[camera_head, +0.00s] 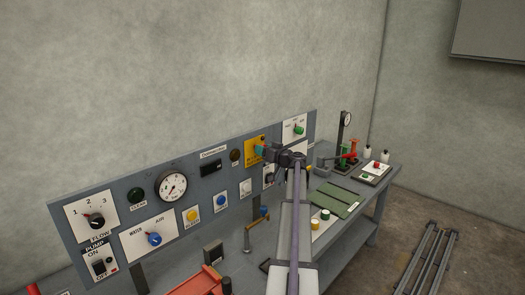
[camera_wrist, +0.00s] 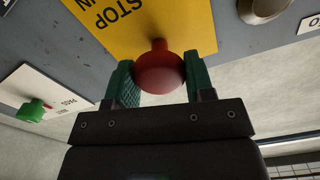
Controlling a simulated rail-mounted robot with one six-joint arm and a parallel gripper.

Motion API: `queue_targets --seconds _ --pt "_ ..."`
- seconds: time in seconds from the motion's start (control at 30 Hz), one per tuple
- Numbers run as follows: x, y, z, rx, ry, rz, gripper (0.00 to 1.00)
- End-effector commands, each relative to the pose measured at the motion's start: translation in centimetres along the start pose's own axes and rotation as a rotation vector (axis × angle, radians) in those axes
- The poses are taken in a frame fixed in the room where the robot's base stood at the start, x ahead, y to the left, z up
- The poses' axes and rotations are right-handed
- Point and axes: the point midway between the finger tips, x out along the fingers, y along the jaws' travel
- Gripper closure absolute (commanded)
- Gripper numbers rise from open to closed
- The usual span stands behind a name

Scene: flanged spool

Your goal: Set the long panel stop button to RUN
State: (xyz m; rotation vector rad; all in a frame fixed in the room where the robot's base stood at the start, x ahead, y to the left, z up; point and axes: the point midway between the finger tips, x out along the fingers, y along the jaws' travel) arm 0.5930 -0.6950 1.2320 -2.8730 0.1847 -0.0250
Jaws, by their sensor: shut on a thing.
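The stop button is a red mushroom head (camera_wrist: 160,72) on a yellow plate (camera_wrist: 190,25) lettered STOP, upside down in the wrist view. In the head view the yellow plate (camera_head: 253,144) sits on the right part of the long grey panel (camera_head: 130,180), and my gripper hides its button. My gripper (camera_wrist: 160,66) is shut on the red button, with one green-padded finger on each side of it. In the head view my gripper (camera_head: 263,150) is against the yellow plate. The second word on the plate is mostly cut off.
A green knob on a white plate (camera_head: 299,130) is right of the yellow plate; a green knob (camera_wrist: 35,110) shows in the wrist view. A round brown fitting (camera_head: 235,155) is just left. The bench below holds a green mat (camera_head: 337,199) and a red-handled clamp (camera_head: 350,157).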

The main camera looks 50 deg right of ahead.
Motion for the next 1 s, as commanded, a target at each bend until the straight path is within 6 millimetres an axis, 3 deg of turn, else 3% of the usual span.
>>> queue_targets --seconds 0.3,0.57,0.67,1.0 --pt "-0.1 0.0 0.1 -0.001 -0.002 0.0 0.25" --pt "-0.5 -0.1 0.1 -0.001 -0.002 0.0 0.25" --pt "-2.0 -0.1 0.1 -0.001 -0.001 0.001 0.25" --pt "-9.8 -0.1 0.1 -0.001 -0.002 0.001 0.25"
